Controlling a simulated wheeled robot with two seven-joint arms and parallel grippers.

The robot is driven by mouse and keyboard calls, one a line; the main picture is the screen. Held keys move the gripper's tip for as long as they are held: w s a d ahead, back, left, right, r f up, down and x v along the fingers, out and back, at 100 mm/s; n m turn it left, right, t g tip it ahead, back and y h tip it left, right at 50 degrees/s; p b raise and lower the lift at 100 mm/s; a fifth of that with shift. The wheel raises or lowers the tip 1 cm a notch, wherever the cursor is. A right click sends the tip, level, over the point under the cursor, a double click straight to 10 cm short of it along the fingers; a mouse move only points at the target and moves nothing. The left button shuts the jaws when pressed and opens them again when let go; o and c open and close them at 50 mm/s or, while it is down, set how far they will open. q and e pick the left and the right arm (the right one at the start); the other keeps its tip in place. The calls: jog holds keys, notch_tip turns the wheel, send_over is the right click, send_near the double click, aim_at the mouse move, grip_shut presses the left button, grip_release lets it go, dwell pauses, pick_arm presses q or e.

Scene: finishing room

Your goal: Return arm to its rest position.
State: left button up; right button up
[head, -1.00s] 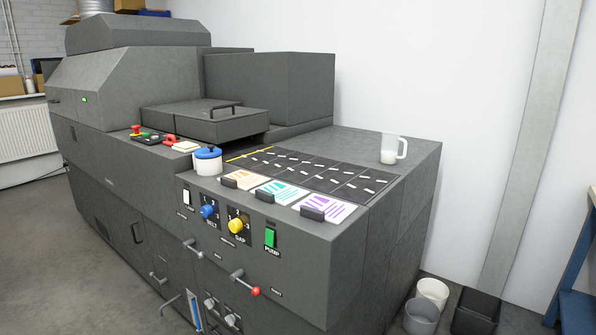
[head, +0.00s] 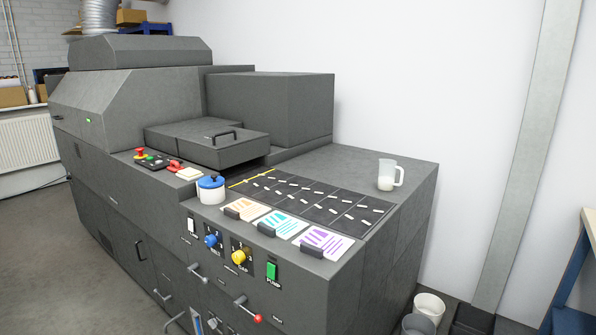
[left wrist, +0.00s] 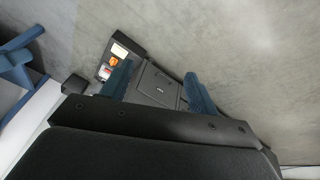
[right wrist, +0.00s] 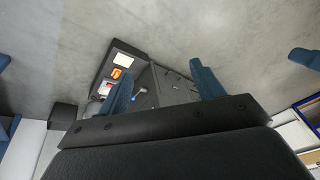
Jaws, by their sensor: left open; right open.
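Neither of my arms shows in the head view. In the left wrist view my left gripper (left wrist: 158,88) shows two blue fingers spread apart with nothing between them. In the right wrist view my right gripper (right wrist: 162,86) also has its two blue fingers apart and empty. Behind the fingers in both wrist views lie grey floor and a dark boxy body with a small orange item, which I cannot identify surely. Both grippers are away from the machine's top.
A large dark grey machine (head: 150,215) fills the left and middle. On it stand a blue-lidded white pot (head: 211,192), a clear mug (head: 388,177) and coloured cards (head: 283,224). Buckets (head: 428,306) stand on the floor at the right. A blue-legged table (head: 570,270) edges in at far right.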

pick_arm(q)
jog(key=shift+g, duration=0.3)
jog(key=v, duration=0.3)
jog(key=p+v, duration=0.1)
jog(key=v, duration=0.1)
jog(key=shift+s+a+r, duration=0.25)
jog(key=shift+s+r, duration=0.05)
jog(key=shift+s, duration=0.05)
pick_arm(e)
jog(key=shift+g, duration=0.3)
jog(key=v, duration=0.6)
jog(key=shift+s+d+f, duration=0.15)
jog(key=shift+s, duration=0.1)
